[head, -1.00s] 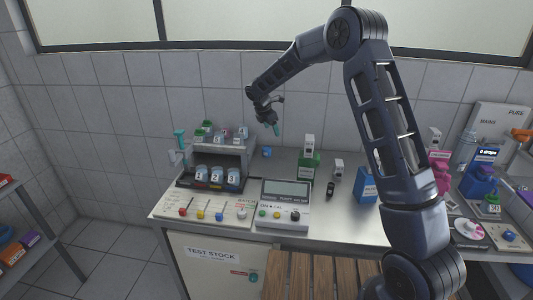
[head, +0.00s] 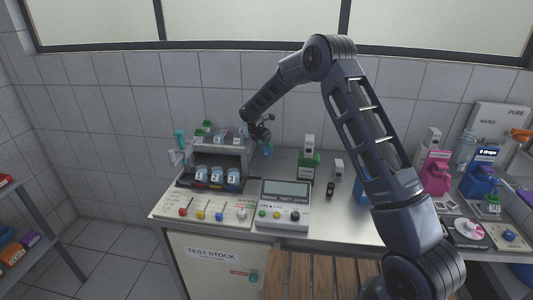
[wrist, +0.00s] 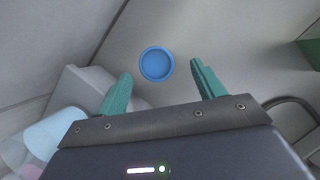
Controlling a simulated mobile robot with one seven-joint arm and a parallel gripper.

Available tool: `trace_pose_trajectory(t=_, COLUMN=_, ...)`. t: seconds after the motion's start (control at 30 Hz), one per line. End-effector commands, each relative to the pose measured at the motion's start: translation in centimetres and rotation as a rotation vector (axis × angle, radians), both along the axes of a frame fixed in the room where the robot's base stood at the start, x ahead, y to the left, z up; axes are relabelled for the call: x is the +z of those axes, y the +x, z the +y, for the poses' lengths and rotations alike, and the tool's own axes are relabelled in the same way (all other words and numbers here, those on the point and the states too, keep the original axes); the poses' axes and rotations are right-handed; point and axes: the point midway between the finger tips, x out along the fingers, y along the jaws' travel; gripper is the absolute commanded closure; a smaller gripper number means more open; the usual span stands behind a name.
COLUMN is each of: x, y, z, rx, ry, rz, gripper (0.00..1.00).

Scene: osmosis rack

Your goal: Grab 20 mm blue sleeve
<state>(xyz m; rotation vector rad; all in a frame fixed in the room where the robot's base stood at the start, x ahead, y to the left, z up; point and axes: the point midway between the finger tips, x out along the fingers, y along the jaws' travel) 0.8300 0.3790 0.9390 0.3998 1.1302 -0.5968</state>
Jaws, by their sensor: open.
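The blue sleeve (wrist: 157,64) shows in the wrist view as a round blue ring with a paler blue centre, on the grey surface. It lies between the lines of my two teal fingers, a little nearer the left one. My gripper (wrist: 161,70) is open, with clear gaps on both sides of the sleeve. In the head view, my gripper (head: 265,143) points down at the back of the bench, right of the shelf rack, just above the blue sleeve (head: 267,151), which it partly hides. I cannot tell the exact height between them.
A green box (head: 309,166) stands to the right. A meter with a display (head: 285,204) sits in front. The tiled wall is close behind; some bench between rack and green box is clear.

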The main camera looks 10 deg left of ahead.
Motion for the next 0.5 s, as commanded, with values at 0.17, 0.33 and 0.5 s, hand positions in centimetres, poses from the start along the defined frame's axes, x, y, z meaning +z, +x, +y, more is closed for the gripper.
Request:
trace_pose_trajectory(t=0.17, x=-2.0, y=0.9, z=-0.2, rx=0.000, ry=-0.002, rz=0.001, gripper=0.32)
trace_pose_trajectory(t=0.33, x=-3.9, y=1.6, z=-0.7, rx=0.000, ry=-0.001, rz=0.001, gripper=0.32)
trace_pose_trajectory(t=0.5, x=-4.2, y=1.8, z=-0.8, rx=0.000, ry=0.000, rz=0.000, gripper=0.32)
